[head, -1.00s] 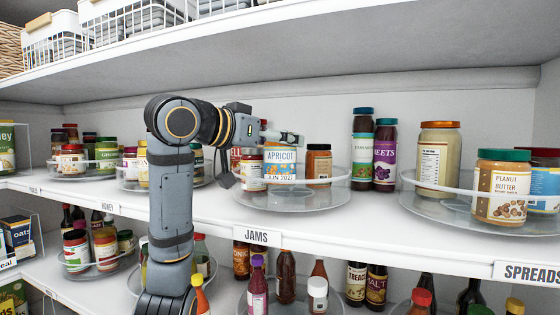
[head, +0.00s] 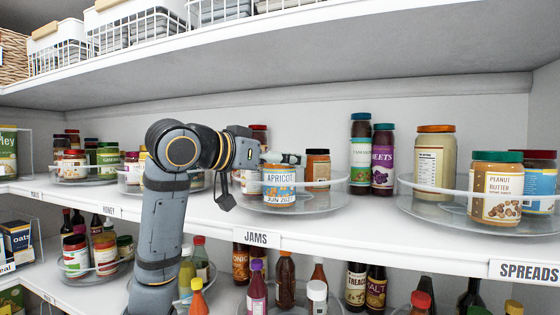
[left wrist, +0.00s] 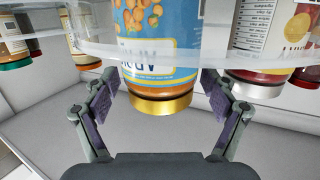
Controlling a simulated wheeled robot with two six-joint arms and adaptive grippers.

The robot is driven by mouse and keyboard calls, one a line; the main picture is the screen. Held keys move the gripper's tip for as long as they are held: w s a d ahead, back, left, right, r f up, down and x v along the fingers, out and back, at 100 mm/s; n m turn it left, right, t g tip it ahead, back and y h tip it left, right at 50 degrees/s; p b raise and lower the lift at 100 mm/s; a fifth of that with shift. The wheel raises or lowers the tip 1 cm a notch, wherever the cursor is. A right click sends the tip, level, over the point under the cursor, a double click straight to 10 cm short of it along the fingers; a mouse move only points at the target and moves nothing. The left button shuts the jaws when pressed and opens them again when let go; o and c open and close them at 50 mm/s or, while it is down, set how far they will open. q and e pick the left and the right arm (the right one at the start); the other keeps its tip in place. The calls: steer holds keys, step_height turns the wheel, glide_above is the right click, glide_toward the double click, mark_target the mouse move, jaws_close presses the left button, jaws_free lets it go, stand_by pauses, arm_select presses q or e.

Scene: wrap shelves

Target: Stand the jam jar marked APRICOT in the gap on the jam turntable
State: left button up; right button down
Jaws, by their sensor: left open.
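The apricot jam jar (head: 279,188), with an orange and blue label reading APRICOT, stands upright at the front of the jam turntable (head: 310,206), inside its clear rail. In the left wrist view the jar (left wrist: 150,45) appears upside down with its gold lid (left wrist: 160,103) towards me. My left gripper (head: 284,158) is at the jar's top. Its fingers (left wrist: 163,90) are open, one on each side of the jar, with space between them and the lid. The jar's base is partly hidden by the rail. My right gripper is not in view.
Tall jars (head: 383,160) stand right of the turntable. The spreads turntable (head: 452,208) is further right. The upper shelf hangs above.

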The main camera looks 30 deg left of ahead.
arm_select(q)
steer(key=shift+r, duration=0.1)
steer(key=shift+s+a, duration=0.1)
steer(key=shift+s, duration=0.05)
steer(key=b+v, duration=0.4)
steer(key=v, duration=0.7)
steer(key=shift+s, duration=0.3)
steer(key=shift+r, duration=0.1)
